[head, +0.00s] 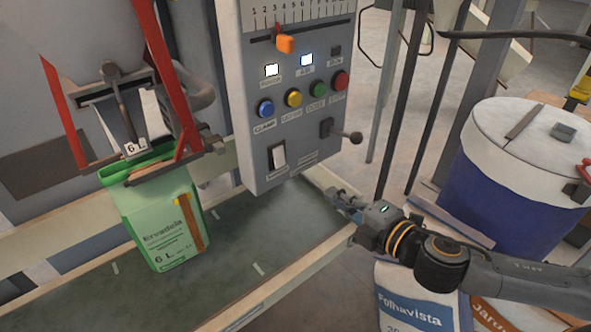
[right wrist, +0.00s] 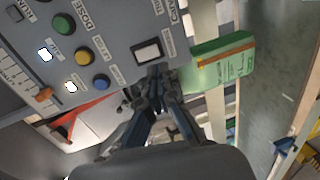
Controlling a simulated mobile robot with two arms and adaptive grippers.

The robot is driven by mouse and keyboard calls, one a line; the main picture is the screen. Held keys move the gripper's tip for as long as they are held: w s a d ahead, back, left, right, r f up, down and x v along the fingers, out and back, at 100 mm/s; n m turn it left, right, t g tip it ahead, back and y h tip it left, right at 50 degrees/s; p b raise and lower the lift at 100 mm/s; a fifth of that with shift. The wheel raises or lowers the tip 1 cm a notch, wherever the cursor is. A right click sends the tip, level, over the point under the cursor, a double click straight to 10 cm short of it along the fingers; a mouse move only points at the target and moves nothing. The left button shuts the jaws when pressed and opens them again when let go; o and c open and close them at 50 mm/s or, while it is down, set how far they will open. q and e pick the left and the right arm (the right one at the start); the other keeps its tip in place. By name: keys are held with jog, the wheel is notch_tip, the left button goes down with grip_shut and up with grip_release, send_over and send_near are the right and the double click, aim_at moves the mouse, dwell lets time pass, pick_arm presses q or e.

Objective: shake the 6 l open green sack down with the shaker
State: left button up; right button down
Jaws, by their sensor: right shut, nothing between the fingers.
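The green sack (head: 160,212), marked 6 L, hangs upright under the filling spout (head: 122,95), its top at the clamp bar between two red arms. It also shows in the right wrist view (right wrist: 222,68). Its base is at the dark belt; I cannot tell whether it rests there. The grey control panel (head: 245,100) carries blue, yellow, green and red buttons, a white rocker switch (head: 277,156) and a black-knobbed lever (head: 350,137). I cannot tell which one works the shaker. My right gripper (head: 335,196) is shut and empty, below the panel's lower right. My left gripper is not in view.
An orange slider (head: 285,44) sits on the panel's scale, above two lit lamps. A blue drum with a white lid (head: 520,170) and printed sacks (head: 418,300) stand at the right, near my right arm. The belt (head: 240,262) is bare right of the green sack.

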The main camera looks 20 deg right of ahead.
jog(key=shift+s+a+r+n+y, duration=0.3)
jog(key=shift+s+a+r, duration=0.2)
jog(key=shift+a+r, duration=0.15)
jog(key=shift+w, duration=0.15)
jog(key=p, duration=0.6)
send_near(281, 166)
jog(key=x, duration=0.7)
jog(key=shift+b, duration=0.3)
